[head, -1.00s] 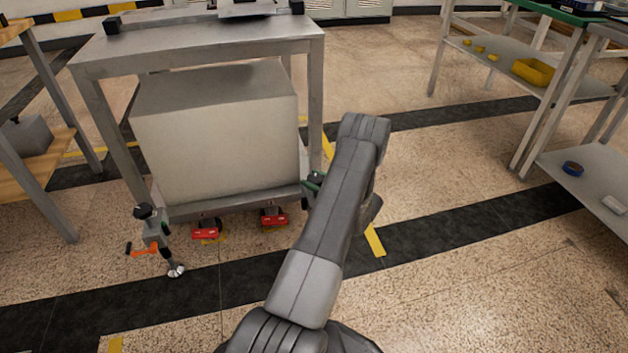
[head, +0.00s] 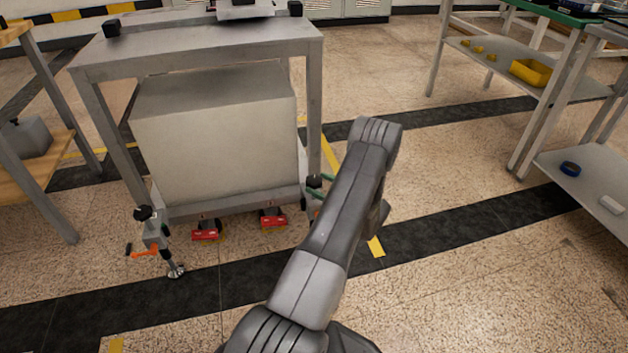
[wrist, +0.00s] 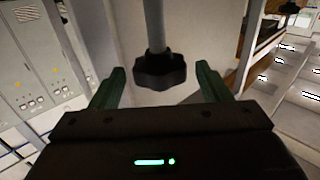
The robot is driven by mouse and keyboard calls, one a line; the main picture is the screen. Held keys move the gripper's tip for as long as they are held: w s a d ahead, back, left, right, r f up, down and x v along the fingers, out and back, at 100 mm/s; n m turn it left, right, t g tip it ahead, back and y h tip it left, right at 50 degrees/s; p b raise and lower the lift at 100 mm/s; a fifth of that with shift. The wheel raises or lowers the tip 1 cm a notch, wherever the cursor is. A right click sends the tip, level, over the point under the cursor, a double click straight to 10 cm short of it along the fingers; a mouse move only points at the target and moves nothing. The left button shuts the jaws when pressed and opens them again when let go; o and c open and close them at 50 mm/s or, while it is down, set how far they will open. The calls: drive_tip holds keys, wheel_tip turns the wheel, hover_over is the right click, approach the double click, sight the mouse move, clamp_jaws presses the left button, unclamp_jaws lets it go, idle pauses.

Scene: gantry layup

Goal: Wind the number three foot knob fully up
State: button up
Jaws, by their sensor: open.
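A black lobed foot knob (wrist: 160,70) on a grey vertical rod (wrist: 154,25) shows in the wrist view, between and just beyond the green fingers of my gripper (wrist: 160,88). The fingers are apart, one on each side of the knob, and I see no contact. In the head view the gripper (head: 318,190) is mostly hidden behind my arm, at the front right leg of the grey metal stand (head: 200,48). A black knob (head: 315,181) shows there at the fingers. Another foot with a black knob (head: 143,213) stands at the front left leg. I cannot read any foot number.
A large pale box (head: 215,150) fills the space under the stand's top. Red casters (head: 206,230) and (head: 272,218) sit beneath it. Shelving (head: 520,85) stands at the right and a wooden bench (head: 30,160) at the left. The floor in front is clear.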

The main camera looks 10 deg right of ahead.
drive_tip(key=p+v, duration=0.2)
drive_tip(key=v, duration=0.8)
drive_tip(key=shift+s+d, duration=0.2)
drive_tip(key=shift+s, duration=0.05)
